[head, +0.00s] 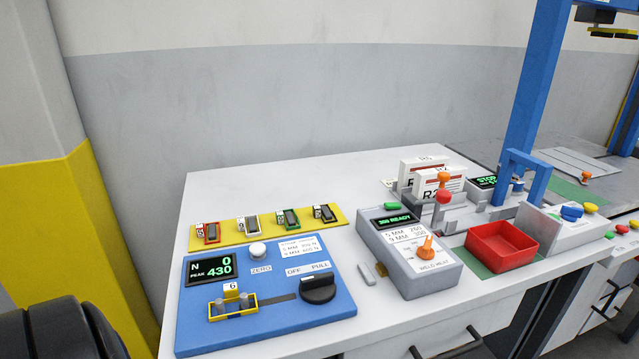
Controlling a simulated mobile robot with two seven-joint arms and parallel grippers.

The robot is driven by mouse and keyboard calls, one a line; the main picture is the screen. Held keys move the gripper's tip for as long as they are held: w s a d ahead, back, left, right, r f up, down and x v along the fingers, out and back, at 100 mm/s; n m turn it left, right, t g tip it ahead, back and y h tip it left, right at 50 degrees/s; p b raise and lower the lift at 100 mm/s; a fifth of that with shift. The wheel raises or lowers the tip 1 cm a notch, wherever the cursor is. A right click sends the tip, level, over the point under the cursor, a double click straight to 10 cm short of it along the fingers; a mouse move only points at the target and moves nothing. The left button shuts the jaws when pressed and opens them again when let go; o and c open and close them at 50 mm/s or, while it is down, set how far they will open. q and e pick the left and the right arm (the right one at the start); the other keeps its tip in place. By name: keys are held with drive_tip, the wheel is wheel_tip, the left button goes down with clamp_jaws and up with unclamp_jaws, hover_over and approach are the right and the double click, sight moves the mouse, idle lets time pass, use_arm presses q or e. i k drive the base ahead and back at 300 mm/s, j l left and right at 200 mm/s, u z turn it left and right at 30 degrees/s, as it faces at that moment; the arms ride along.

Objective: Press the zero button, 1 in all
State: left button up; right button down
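The zero button (257,250) is a round white knob on a blue panel (325,258), with the word ZERO printed just below it. The panel lies at the front left of the white table. Its dark display (209,268) reads N 0 and PEAK 430 in green. A black rotary knob (318,288) sits at the panel's right under the words OFF and PULL. A small yellow fixture marked 6 (233,306) is at its front. Neither gripper shows in the head view.
A yellow strip (270,225) with several small clamps lies behind the panel. A grey box reading READY (408,250), a red tray (501,246) and a blue press frame (532,90) stand to the right. The table's back left is clear.

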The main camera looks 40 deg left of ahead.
sight(257, 250)
drive_tip(key=u, duration=1.8)
